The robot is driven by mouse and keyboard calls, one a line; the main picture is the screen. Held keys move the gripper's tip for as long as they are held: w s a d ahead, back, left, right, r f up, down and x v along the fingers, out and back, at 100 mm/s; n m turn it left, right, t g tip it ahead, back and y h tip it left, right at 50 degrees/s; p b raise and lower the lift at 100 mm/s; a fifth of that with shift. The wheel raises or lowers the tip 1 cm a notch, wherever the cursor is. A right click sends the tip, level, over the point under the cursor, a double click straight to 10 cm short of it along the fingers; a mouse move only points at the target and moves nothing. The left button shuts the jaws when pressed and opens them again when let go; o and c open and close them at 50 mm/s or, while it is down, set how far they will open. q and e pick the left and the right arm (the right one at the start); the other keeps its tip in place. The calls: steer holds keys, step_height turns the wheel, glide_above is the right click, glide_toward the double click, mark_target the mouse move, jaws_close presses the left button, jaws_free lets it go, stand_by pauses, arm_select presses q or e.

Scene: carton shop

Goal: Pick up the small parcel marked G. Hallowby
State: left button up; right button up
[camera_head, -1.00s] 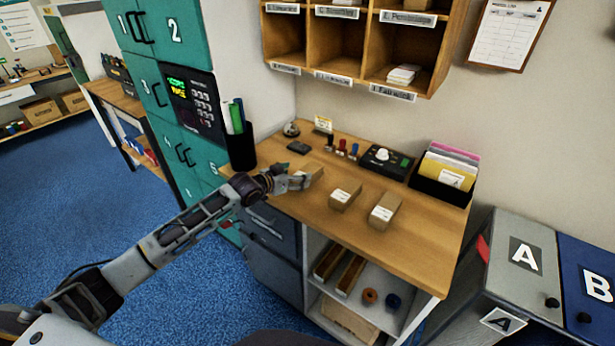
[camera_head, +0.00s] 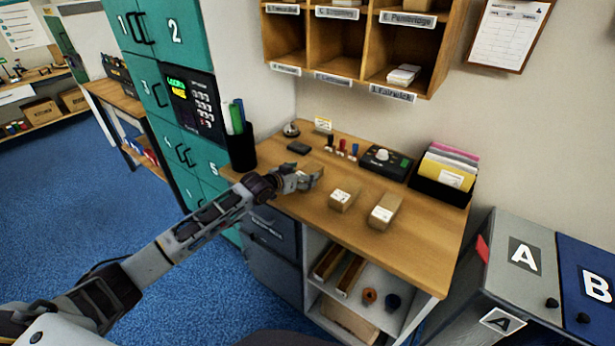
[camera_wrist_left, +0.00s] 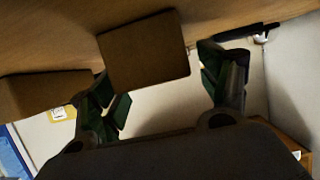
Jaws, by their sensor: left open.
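Three small brown parcels with white labels are on the wooden counter (camera_head: 420,245). The left parcel (camera_head: 312,168) is mostly hidden by my left gripper (camera_head: 311,180); the middle parcel (camera_head: 344,197) and right parcel (camera_head: 384,211) stand clear. The label writing is too small to read, so I cannot tell which is marked G. Hallowby. My left gripper is open at the left parcel. In the left wrist view, one brown box (camera_wrist_left: 145,52) shows between the green-padded fingers, nearer the left one, and another (camera_wrist_left: 45,95) lies farther left. I cannot tell whether they touch. My right gripper is out of view.
Behind the parcels are stamps (camera_head: 342,148), a black device with a dial (camera_head: 385,162) and a folder holder (camera_head: 445,175). A black pen cup (camera_head: 241,152) stands left of the gripper. Pigeonholes (camera_head: 340,45) hang above. The counter's front right is bare.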

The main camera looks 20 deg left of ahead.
mark_target(312, 167)
arm_select(q)
steer(key=shift+x, duration=1.4)
steer(key=shift+c, duration=0.2)
steer(key=shift+r, duration=0.1)
steer(key=c, duration=1)
